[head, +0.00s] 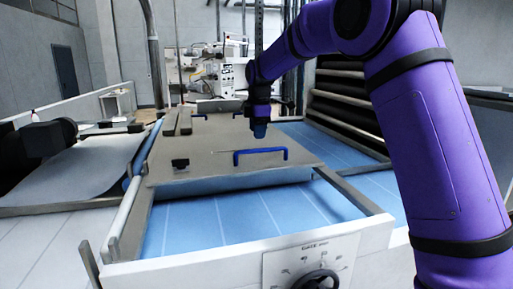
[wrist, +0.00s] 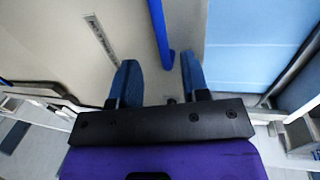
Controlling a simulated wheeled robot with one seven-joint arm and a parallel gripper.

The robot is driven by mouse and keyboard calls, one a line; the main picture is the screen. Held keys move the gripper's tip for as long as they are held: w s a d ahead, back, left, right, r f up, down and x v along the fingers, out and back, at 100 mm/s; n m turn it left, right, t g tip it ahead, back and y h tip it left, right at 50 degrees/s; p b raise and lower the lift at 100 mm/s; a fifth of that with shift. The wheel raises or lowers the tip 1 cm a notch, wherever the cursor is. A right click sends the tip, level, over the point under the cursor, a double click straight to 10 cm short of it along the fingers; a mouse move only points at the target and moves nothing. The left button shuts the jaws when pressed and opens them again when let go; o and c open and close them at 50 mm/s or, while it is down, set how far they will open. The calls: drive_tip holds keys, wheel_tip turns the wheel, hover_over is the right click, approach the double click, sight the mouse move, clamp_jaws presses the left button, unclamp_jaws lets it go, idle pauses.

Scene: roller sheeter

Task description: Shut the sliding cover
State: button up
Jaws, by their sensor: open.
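The sliding cover (head: 205,145) is a flat grey-beige panel over a blue bed (head: 235,215), which lies exposed in front of its near edge. A blue bar handle (head: 260,152) stands on the cover close to that edge. My gripper (head: 259,131) points down over the cover, just behind the handle in the head view. In the wrist view my open blue fingers (wrist: 160,68) have the end of the blue handle (wrist: 158,28) in the gap between them. Whether they touch it I cannot tell. The cover (wrist: 55,35) also fills the left of that view.
A white front panel with a dial and black knob (head: 316,281) is at the near edge. Metal rails flank the bed. The exposed bed in front of the cover is clear.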

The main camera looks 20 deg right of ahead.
drive_tip(key=f, duration=0.3)
drive_tip(key=w+f, duration=0.1)
drive_tip(key=f, duration=0.2)
drive_tip(key=shift+w+f, duration=0.15)
drive_tip(key=shift+f, duration=0.15)
drive_tip(key=shift+c, duration=0.3)
clamp_jaws()
